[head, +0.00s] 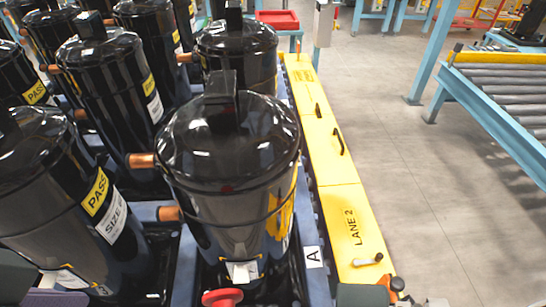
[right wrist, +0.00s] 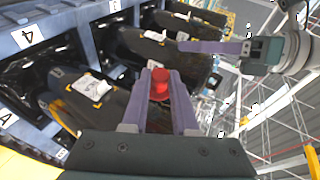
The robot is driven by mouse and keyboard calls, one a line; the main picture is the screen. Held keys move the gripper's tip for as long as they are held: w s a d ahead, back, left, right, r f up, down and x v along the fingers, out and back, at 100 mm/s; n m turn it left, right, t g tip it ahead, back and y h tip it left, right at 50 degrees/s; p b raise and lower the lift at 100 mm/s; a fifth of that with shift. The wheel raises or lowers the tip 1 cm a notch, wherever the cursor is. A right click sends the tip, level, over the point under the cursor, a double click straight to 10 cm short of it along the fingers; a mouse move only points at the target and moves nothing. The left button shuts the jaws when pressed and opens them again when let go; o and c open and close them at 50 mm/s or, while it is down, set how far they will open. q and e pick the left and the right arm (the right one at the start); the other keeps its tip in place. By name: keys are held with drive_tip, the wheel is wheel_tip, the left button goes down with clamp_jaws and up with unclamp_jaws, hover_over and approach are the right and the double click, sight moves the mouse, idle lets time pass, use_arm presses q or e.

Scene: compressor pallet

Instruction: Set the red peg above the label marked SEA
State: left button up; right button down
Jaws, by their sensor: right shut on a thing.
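The red peg (right wrist: 159,84) is between the purple fingers of my right gripper (right wrist: 159,76), which is shut on it. Its round red head also shows at the bottom of the head view (head: 222,297), in front of the nearest black compressor. No label that reads SEA can be made out. A white plate marked A (head: 313,257) is right of the nearest compressor.
Black compressors (head: 230,150) with copper stubs crowd the blue pallet. A yellow rail marked LANE 2 (head: 345,215) runs along its right side, with dark handles on it. Grey floor (head: 440,220) lies open beyond, before a roller conveyor (head: 500,85).

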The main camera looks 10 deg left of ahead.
use_arm(q)
wheel_tip(320, 180, down, 4)
drive_tip(key=shift+f+b, duration=0.15)
drive_tip(key=shift+b, duration=1)
use_arm(e)
drive_tip(key=f, duration=0.1)
drive_tip(key=f+m+t, duration=0.1)
drive_tip(key=f+y, duration=0.1)
drive_tip(key=shift+w+f+m+t, duration=0.2)
drive_tip(key=shift+w+m+t, duration=0.1)
drive_tip(key=shift+m, duration=0.1)
use_arm(q)
drive_tip(key=shift+w+d, duration=0.1)
use_arm(e)
drive_tip(key=shift+d, duration=0.1)
use_arm(q)
drive_tip(key=shift+f+b, duration=1.15)
drive_tip(key=shift+b, duration=0.05)
use_arm(e)
drive_tip(key=shift+w+a, duration=0.25)
drive_tip(key=shift+w, duration=0.65)
drive_tip(key=shift+w+a, duration=0.25)
drive_tip(key=shift+w, duration=0.6)
drive_tip(key=shift+w+a, duration=0.25)
drive_tip(key=shift+w, duration=0.65)
use_arm(q)
drive_tip(key=shift+f, duration=0.1)
drive_tip(key=shift+f, duration=0.1)
use_arm(e)
drive_tip(key=shift+w, duration=0.15)
